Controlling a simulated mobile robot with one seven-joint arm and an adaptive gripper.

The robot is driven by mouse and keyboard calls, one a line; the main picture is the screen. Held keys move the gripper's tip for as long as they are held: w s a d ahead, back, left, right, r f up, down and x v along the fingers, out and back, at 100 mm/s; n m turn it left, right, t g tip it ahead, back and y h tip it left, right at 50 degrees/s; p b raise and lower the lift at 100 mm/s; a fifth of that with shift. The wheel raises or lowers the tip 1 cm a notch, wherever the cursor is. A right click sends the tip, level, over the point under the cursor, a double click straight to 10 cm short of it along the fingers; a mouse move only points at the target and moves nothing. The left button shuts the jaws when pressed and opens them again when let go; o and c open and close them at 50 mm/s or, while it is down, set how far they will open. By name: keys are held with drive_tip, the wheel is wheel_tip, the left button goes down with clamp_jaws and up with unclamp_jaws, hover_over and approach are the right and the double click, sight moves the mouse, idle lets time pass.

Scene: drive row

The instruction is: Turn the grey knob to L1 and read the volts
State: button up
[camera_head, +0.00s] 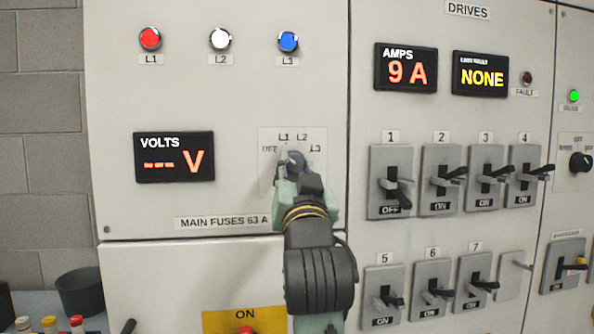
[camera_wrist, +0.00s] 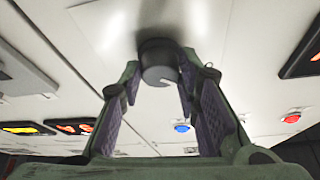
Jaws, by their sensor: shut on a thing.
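The grey knob (camera_wrist: 157,73) stands out from the cabinet face between my two fingers in the wrist view. A short pale mark shows on its end, but I cannot tell which label it points to. My gripper (camera_head: 291,172) is shut on the knob and hides most of it in the head view. The knob's label plate (camera_head: 318,136) reads OFF, L1, L2 and L3 around it. The volts display (camera_head: 174,157), left of the knob, shows dashes and a V, no number.
Red, white and blue lamps (camera_head: 150,39) labelled L1, L2 and L3 sit above. The amps display (camera_head: 406,68) reads 9 A and the fault display (camera_head: 480,74) NONE. Several lever switches (camera_head: 391,182) stand at right; number 1 is OFF. A dark bucket (camera_head: 80,293) stands at lower left.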

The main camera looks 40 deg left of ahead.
drive_tip(key=m+t+h, duration=0.1)
drive_tip(key=m, duration=0.2)
drive_tip(key=m+h, duration=0.2)
drive_tip(key=m, duration=0.2)
drive_tip(key=shift+s+a+r+m+t, duration=0.15)
drive_tip(key=shift+m+t, duration=0.15)
drive_tip(key=shift+t, duration=0.1)
drive_tip(key=shift+m+h, duration=0.3)
drive_tip(key=o, duration=1.2)
drive_tip(key=shift+c, duration=0.2)
drive_tip(key=v, duration=1.2)
